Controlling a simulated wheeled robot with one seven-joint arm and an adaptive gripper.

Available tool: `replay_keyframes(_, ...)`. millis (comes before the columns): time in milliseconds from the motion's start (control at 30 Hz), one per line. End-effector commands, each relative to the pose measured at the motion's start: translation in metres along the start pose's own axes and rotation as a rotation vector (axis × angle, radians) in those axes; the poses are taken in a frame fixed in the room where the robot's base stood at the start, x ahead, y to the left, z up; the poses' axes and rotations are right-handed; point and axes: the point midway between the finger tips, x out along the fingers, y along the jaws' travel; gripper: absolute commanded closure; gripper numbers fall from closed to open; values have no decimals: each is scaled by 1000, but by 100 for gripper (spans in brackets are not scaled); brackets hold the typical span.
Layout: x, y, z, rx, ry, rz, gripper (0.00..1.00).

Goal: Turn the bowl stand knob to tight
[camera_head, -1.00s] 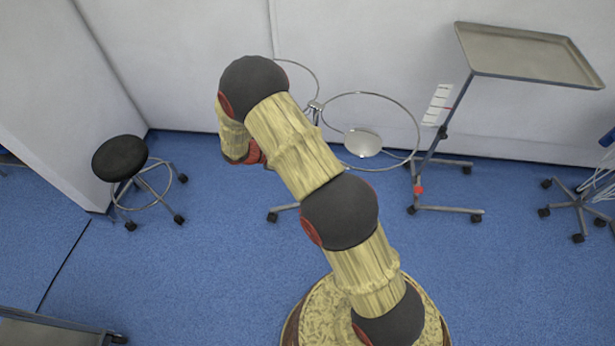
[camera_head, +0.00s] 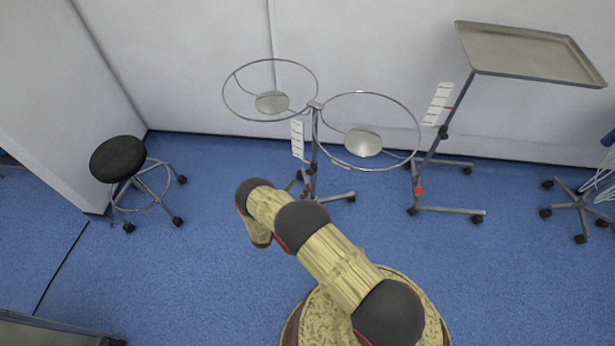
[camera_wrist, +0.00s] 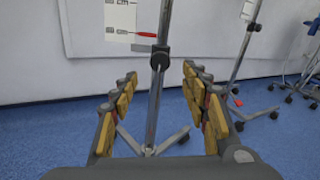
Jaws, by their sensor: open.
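The bowl stand (camera_head: 314,150) has two wire rings, each with a shallow metal dish, on a thin upright pole. In the wrist view its pole (camera_wrist: 153,105) rises through the middle, with a dark knob or collar (camera_wrist: 160,58) on it. A small red pointer (camera_wrist: 147,34) sits just above, beside a white scale label (camera_wrist: 121,20). My gripper (camera_wrist: 160,76) is open and empty, with one finger on each side of the pole in the picture. The dark knob shows just above the fingertips, apparently beyond them. The knob's setting cannot be read. In the head view my arm hides the gripper.
A tray stand (camera_head: 435,155) with a flat metal tray (camera_head: 525,55) stands to the right. A black stool (camera_head: 119,160) is at the left. A wheeled base (camera_head: 578,208) is at the far right. The wall is close behind the bowl stand; the blue floor between is clear.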

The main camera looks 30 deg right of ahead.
Motion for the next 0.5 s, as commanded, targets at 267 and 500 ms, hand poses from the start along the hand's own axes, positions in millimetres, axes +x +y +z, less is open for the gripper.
replay_keyframes(267,33,-1,-2,0,-1,-2,54)
replay_keyframes(500,66,0,-2,0,1,-1,54)
